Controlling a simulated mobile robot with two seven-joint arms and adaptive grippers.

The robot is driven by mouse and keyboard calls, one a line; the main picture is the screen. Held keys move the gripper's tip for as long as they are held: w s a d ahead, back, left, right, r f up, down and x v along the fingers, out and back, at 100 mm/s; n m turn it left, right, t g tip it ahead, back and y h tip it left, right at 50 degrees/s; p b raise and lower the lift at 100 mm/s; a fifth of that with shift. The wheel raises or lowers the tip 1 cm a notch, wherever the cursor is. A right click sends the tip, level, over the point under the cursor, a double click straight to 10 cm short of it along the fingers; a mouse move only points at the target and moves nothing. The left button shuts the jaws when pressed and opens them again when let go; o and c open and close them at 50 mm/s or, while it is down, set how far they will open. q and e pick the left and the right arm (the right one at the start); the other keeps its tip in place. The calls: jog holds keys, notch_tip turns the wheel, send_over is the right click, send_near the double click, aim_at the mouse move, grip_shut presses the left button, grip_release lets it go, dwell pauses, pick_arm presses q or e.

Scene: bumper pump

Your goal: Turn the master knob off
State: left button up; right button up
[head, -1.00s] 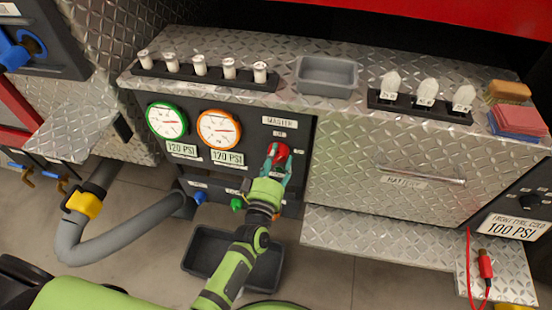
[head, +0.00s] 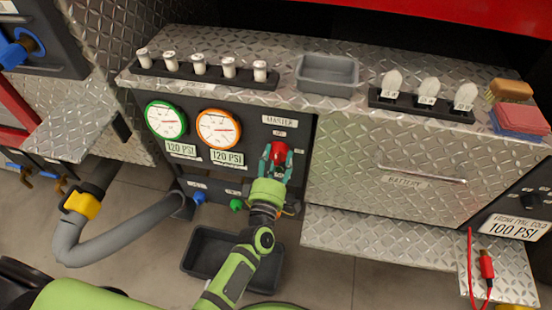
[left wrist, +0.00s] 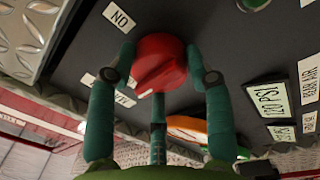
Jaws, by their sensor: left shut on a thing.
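The red master knob (head: 279,150) is on the dark panel, under the MASTER label (head: 279,120). My left gripper (head: 276,158) has its teal fingers on both sides of the knob and is shut on it. In the left wrist view the red knob (left wrist: 160,60) sits between the fingers of my left gripper (left wrist: 165,72), with the fingertips against its sides. A small label reading ON or NO (left wrist: 118,17) is beside the knob there. Another label (left wrist: 112,90) is partly hidden behind a finger. My right gripper is not in view.
Two gauges, green-rimmed (head: 166,119) and orange-rimmed (head: 219,129), are left of the knob, above 120 PSI labels. The steel battery drawer (head: 400,155) is to the right. A dark bin (head: 205,258) is below on the floor, and a grey hose (head: 120,240) curves at lower left.

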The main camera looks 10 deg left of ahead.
pick_arm(q)
jog(key=shift+s+d+f, duration=0.15)
jog(key=shift+d+f, duration=0.2)
jog(key=shift+d, duration=0.05)
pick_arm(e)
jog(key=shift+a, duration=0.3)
pick_arm(q)
jog(key=o, duration=1.1)
jog(key=shift+o, duration=0.2)
jog(key=shift+r, duration=0.15)
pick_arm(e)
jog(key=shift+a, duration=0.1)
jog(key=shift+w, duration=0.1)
pick_arm(q)
jog(key=shift+a, duration=0.15)
jog(key=s, duration=1.2)
jog(key=shift+f, duration=0.45)
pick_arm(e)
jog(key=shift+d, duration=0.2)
pick_arm(q)
jog(key=shift+w, duration=0.1)
